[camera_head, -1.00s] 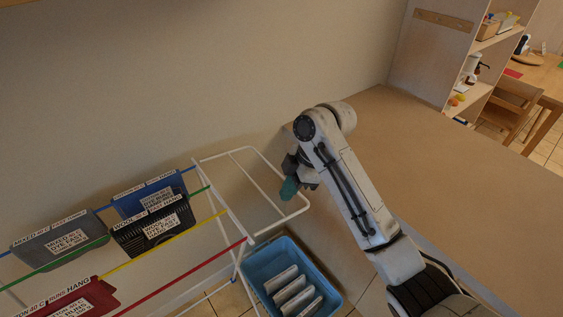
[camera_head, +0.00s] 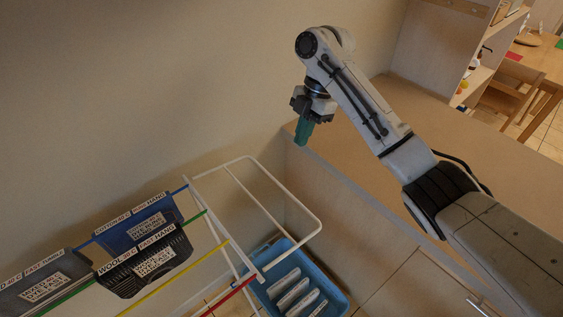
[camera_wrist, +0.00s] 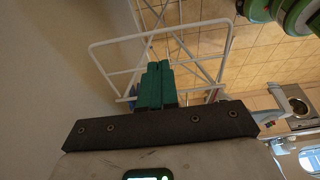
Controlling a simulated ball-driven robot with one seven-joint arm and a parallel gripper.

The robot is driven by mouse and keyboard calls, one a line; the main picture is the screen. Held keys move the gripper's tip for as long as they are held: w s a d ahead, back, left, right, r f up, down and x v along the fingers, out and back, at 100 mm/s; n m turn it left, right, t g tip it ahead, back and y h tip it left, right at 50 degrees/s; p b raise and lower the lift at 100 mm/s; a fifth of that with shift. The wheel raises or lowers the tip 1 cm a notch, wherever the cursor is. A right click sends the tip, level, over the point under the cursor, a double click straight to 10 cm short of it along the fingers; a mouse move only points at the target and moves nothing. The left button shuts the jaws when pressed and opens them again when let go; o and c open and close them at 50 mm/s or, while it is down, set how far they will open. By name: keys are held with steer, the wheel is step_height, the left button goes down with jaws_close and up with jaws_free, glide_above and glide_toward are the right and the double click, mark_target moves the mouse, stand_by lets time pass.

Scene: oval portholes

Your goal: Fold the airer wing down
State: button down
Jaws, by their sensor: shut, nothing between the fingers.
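The airer wing is a white tube frame (camera_head: 286,189) standing out to the right of the airer's rack in the head view. It looks roughly level, but its exact tilt is hard to tell. My gripper (camera_head: 301,142) has green fingers, shut and empty, pointing down. It appears above the wing's outer part and apart from it. In the wrist view the shut fingers (camera_wrist: 156,84) overlap the white wing frame (camera_wrist: 118,41) in the picture, with no clear contact. The airer's coloured rails (camera_head: 179,278) run to the lower left.
Grey, blue and black labelled boxes (camera_head: 150,262) hang among the airer's rails. A wooden counter (camera_head: 365,140) is to the right, and a plain wall (camera_head: 150,90) is behind.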

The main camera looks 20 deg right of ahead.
steer(key=x, duration=1.3)
steer(key=shift+w+f+p, duration=0.15)
steer(key=shift+f+p, duration=0.25)
steer(key=shift+a, duration=0.15)
